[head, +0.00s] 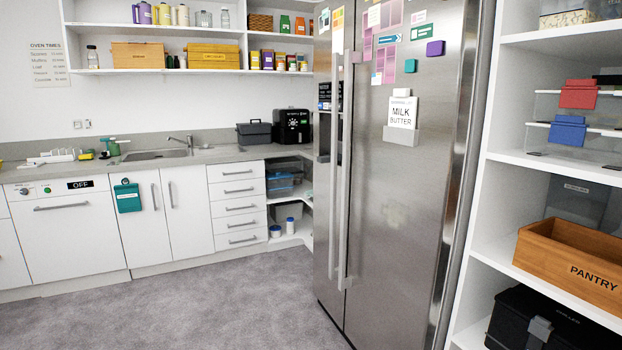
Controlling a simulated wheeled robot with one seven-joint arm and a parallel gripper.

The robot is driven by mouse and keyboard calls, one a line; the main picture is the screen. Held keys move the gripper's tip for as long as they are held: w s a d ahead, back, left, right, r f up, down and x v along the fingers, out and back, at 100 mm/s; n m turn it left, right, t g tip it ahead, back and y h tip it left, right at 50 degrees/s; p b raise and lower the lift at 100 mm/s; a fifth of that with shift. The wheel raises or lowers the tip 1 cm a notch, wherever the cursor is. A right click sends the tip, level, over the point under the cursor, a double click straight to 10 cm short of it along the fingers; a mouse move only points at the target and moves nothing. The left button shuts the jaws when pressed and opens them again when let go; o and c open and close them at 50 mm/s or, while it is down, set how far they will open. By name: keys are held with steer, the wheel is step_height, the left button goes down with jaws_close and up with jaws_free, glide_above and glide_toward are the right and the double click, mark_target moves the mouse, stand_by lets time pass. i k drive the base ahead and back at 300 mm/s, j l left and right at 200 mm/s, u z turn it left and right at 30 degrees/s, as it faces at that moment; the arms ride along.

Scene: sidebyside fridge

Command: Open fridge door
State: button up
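A stainless steel side-by-side fridge (400,215) stands right of the middle in the head view. Its wide right door faces me, and its narrow left door (325,215) is seen at a slant. Two long vertical bar handles, the left one (334,200) and the right one (346,200), run side by side along the seam. Both doors look shut. Colored magnets, notes and a "MILK BUTTER" card (402,113) are on the right door. My gripper is not in view.
Grey carpet (200,305) in front of the fridge is clear. White shelves with a wooden "PANTRY" crate (565,268) stand close at the right. A counter with a sink (160,155), drawers (238,205) and a dishwasher marked "OFF" (65,230) line the left.

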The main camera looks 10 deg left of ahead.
mark_target(406, 184)
steer(key=i+j+u, duration=0.15)
steer(key=i+u, duration=0.3)
steer(key=i, duration=0.35)
steer(key=i+l+u, duration=0.1)
steer(key=i+u, duration=0.35)
steer(key=i, duration=0.35)
